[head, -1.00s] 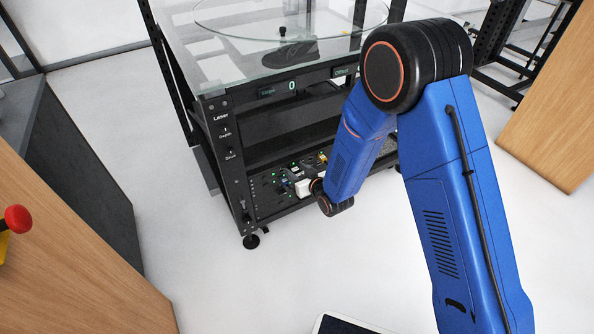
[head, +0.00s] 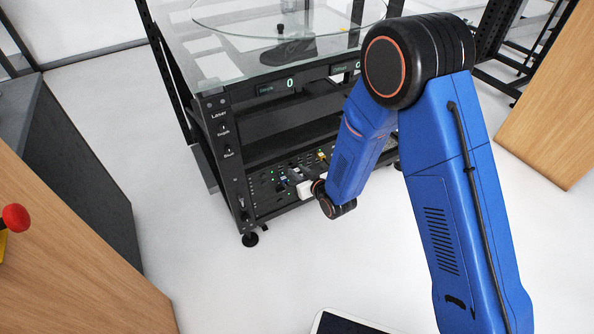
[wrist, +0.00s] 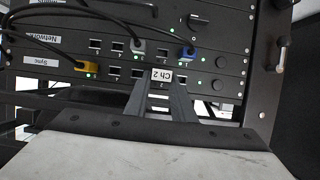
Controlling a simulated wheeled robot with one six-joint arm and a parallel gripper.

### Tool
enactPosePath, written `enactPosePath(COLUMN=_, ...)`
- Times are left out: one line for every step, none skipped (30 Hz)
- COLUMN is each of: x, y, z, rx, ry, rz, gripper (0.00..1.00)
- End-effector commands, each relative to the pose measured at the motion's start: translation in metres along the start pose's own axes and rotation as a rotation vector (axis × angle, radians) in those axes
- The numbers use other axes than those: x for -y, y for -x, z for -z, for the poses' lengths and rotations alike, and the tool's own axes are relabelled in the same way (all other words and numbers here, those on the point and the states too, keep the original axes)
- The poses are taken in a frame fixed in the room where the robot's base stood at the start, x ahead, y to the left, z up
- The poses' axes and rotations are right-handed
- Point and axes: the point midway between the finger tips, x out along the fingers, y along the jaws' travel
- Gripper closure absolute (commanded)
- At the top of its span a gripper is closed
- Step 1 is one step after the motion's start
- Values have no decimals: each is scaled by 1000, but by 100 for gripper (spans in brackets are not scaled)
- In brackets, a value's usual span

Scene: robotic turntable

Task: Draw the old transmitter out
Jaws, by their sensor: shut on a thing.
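The small transmitter, with a white label reading "Ch 2" (wrist: 161,76), sits at the lower row of ports in the rack panel (wrist: 228,63) in the wrist view. My gripper (wrist: 160,97) has its two dark fingers closed on it, one on each side. Most of its body is hidden between the fingers, so I cannot tell how far in it sits.
A rack handle (wrist: 282,55) stands at the right. The floor (head: 300,255) before the rack is clear.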

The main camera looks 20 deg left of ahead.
Motion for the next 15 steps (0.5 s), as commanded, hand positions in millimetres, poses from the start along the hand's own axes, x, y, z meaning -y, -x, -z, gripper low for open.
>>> enactPosePath(x=0, y=2, z=-1, rx=0, ry=0, rz=0, gripper=99)
enactPosePath(x=0, y=3, z=-1, rx=0, ry=0, rz=0, gripper=99)
enactPosePath(x=0, y=4, z=-2, rx=0, ry=0, rz=0, gripper=99)
enactPosePath(x=0, y=5, z=-2, rx=1, ry=0, rz=0, gripper=99)
enactPosePath(x=0, y=6, z=-2, rx=1, ry=0, rz=0, gripper=99)
enactPosePath(x=0, y=7, z=-3, rx=1, ry=0, rz=0, gripper=99)
enactPosePath(x=0, y=7, z=-3, rx=0, ry=0, rz=0, gripper=99)
enactPosePath(x=0, y=8, z=-3, rx=0, ry=0, rz=0, gripper=99)
enactPosePath(x=0, y=9, z=-4, rx=0, ry=0, rz=0, gripper=99)
enactPosePath(x=0, y=10, z=-4, rx=0, ry=0, rz=0, gripper=99)
enactPosePath(x=0, y=11, z=-5, rx=0, ry=0, rz=0, gripper=99)
enactPosePath(x=0, y=12, z=-5, rx=0, ry=0, rz=0, gripper=99)
enactPosePath(x=0, y=14, z=-6, rx=0, ry=0, rz=0, gripper=99)
enactPosePath(x=0, y=14, z=-6, rx=0, ry=0, rz=0, gripper=99)
enactPosePath(x=0, y=16, z=-6, rx=0, ry=0, rz=0, gripper=99)
